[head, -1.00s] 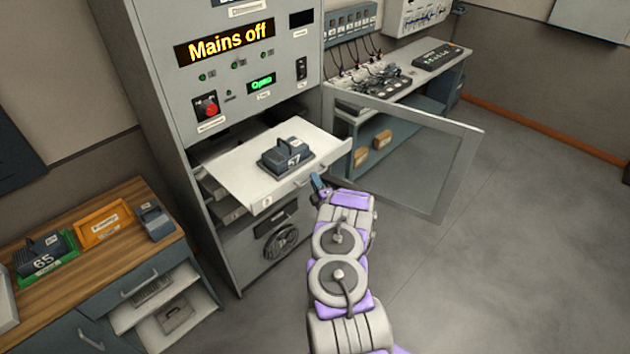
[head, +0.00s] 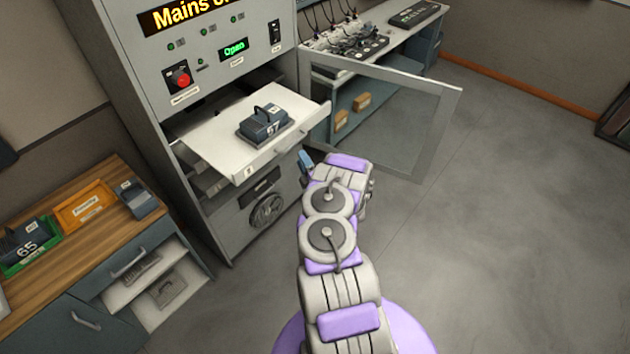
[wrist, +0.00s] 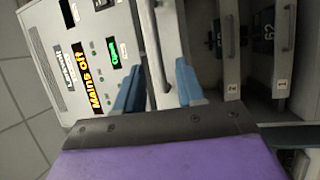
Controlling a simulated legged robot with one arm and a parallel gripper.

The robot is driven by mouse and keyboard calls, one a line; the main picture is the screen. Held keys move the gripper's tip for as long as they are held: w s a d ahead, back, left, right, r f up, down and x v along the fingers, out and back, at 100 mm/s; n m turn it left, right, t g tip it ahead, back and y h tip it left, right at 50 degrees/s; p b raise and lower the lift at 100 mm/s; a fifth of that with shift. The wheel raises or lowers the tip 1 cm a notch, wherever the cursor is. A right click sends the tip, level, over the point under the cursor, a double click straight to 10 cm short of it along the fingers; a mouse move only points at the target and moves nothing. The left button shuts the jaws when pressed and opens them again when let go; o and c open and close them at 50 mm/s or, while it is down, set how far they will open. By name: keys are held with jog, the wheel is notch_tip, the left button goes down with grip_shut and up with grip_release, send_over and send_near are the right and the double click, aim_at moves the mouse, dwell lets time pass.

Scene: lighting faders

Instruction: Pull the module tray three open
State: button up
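The open tray (head: 222,152) is a white drawer pulled well out of the grey cabinet. It carries a dark blue-grey module marked 57 (head: 264,123). A small tag (head: 249,171) on its front is too small to read in the head view. A bar handle (head: 284,149) is on its front. My gripper (wrist: 158,88) has its two blue fingers spread, with a pale tray front and handle (wrist: 152,42) seen between them. In the head view a blue fingertip shows just right of and below the tray's handle. I cannot tell whether it touches.
More trays (wrist: 228,60) lie beside it in the wrist view, one tagged 1. A framed glass door (head: 385,125) stands open to the right. A wooden-topped bench (head: 75,245) with modules and an open drawer is at left. The floor (head: 530,220) at right is clear.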

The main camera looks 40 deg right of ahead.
jog(key=p+v, duration=0.2)
jog(key=v, duration=0.8)
jog(key=shift+s, duration=0.25)
jog(key=shift+f, duration=0.15)
